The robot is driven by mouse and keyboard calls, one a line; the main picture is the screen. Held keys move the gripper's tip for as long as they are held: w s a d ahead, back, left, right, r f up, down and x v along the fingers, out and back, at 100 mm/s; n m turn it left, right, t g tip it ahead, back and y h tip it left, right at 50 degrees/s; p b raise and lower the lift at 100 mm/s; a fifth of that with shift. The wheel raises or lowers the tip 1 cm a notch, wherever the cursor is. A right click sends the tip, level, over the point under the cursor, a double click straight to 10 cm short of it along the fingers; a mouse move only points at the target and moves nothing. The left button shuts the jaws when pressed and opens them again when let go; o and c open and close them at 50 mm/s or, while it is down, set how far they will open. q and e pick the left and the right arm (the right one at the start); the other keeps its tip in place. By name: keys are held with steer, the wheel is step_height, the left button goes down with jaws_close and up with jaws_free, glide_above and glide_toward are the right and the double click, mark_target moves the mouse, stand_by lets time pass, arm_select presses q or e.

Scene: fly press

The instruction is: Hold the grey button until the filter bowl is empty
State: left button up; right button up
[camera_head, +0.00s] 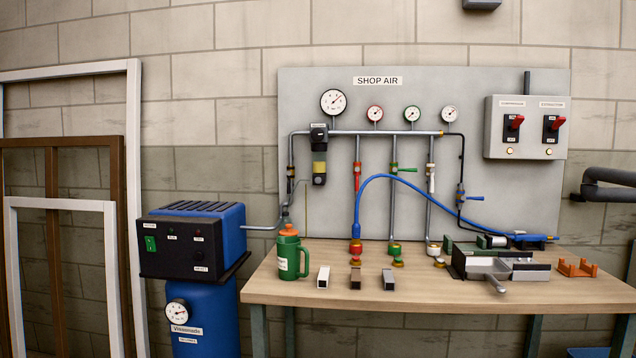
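The filter unit hangs on the left of the grey panel. Its bowl (319,158) shows a yellowish band in the middle with a dark part above and a dark lower end (319,179). How much liquid is in the bowl is too small to tell. I cannot clearly make out a grey button. It may be at the bowl's lower end, or one of the small knobs on the black front (180,262) of the blue compressor. Neither of my grippers is in view, and nothing touches the filter unit.
A wooden bench (400,290) stands below the panel (480,90). A green jug (289,254) with an orange lid stands at its left end, below the filter. Small blocks, a blue hose (405,180) and a vise (490,268) are farther right. Frames (60,210) lean at the left.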

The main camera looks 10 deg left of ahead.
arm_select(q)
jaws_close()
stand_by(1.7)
